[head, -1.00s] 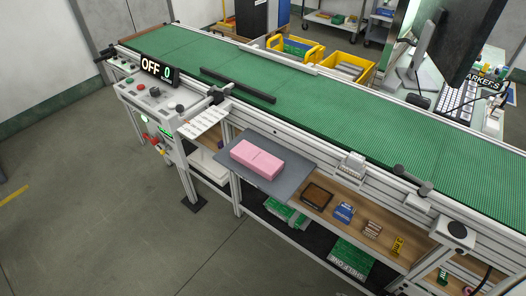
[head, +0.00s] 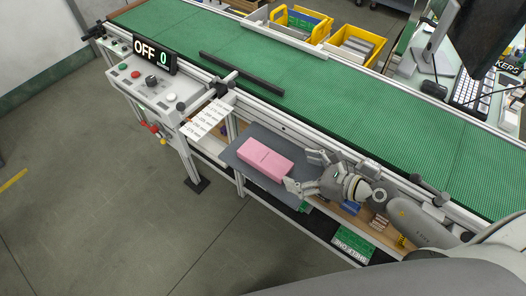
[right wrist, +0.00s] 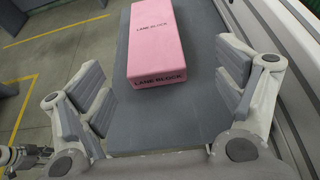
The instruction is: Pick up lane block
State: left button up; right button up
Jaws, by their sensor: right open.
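The pink lane block (head: 264,158) lies on a grey shelf plate (head: 237,151) at the side of the conveyor. In the right wrist view the lane block (right wrist: 156,45) shows its printed name on the top and on the near end. My right gripper (head: 302,172) is open, just to the right of the block, with its fingers pointing at it. In the right wrist view the open fingers (right wrist: 160,103) stand to either side, and the block's near end is just beyond them, untouched. My left gripper is not in view.
The green conveyor belt (head: 330,105) runs behind the plate, with a dark bar (head: 240,73) across it. A control panel with an OFF sign (head: 155,53) and a white label card (head: 208,118) are to the left. Small items lie on the wooden shelf under my right arm.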

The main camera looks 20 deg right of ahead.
aim_at(274, 162)
jog(key=shift+w+a+f, duration=0.2)
jog(key=shift+w+a, duration=0.2)
jog(key=shift+a, duration=0.1)
jog(key=shift+w+a+f, duration=0.15)
jog(key=shift+w+a, duration=0.25)
jog(key=shift+a, duration=0.1)
jog(key=shift+w+a+f+p, duration=0.1)
jog(key=shift+w+a+p, duration=0.05)
jog(key=shift+w+p, duration=0.15)
jog(key=shift+w+a+f, duration=0.1)
jog(key=shift+w+a, duration=0.1)
jog(key=shift+w, duration=0.05)
jog(key=p+x, duration=0.1)
jog(key=x, duration=0.3)
jog(key=shift+a, duration=0.25)
jog(key=shift+w, duration=0.1)
jog(key=c, duration=0.4)
jog(key=shift+c, duration=1.4)
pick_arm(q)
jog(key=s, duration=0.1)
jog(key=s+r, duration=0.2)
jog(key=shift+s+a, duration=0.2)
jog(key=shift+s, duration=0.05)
pick_arm(e)
jog(key=c, duration=0.5)
